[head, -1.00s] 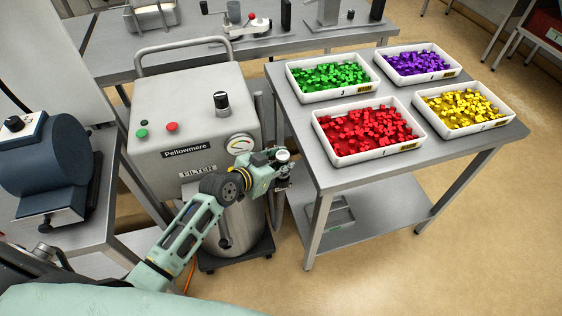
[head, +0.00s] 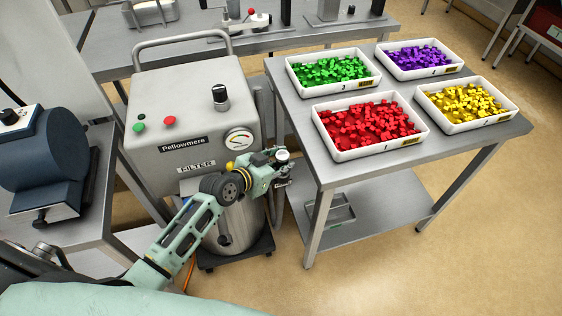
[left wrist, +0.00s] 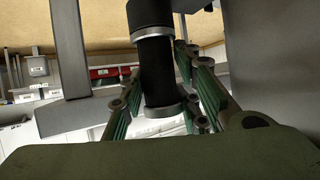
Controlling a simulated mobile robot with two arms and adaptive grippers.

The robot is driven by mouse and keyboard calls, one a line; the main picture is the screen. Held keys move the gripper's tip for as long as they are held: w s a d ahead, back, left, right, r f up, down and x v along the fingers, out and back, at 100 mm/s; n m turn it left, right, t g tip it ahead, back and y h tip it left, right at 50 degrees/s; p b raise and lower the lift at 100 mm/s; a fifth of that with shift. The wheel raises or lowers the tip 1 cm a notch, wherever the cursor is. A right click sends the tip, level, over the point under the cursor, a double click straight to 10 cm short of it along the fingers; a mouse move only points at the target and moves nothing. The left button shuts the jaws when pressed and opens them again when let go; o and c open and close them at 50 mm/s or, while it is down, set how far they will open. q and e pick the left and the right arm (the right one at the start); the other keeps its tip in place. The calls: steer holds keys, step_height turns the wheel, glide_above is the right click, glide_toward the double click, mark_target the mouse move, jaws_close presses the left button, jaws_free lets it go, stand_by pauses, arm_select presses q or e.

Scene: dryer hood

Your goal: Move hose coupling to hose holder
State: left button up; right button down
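The hose coupling (left wrist: 157,72) is a black cylinder with grey bands in the left wrist view. It stands between the fingers of my left gripper (left wrist: 165,90), which lie against both its sides. In the head view my left gripper (head: 282,170) is beside the filter machine's steel canister, near the left edge of the tray table. A small silver-topped part (head: 282,155) shows at its fingertips; the rest of the coupling is hidden there. I cannot clearly pick out the hose holder. My right gripper is not in view.
The grey Pellowmere filter cabinet (head: 190,115) stands left of the gripper, its steel canister (head: 232,228) below. The metal table (head: 450,148) on the right bears trays of red, green, purple and yellow pieces. A blue motor-like machine (head: 45,160) is at left. Floor is clear at lower right.

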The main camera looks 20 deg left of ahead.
arm_select(q)
steer(key=o, duration=0.5)
steer(key=v, duration=1.2)
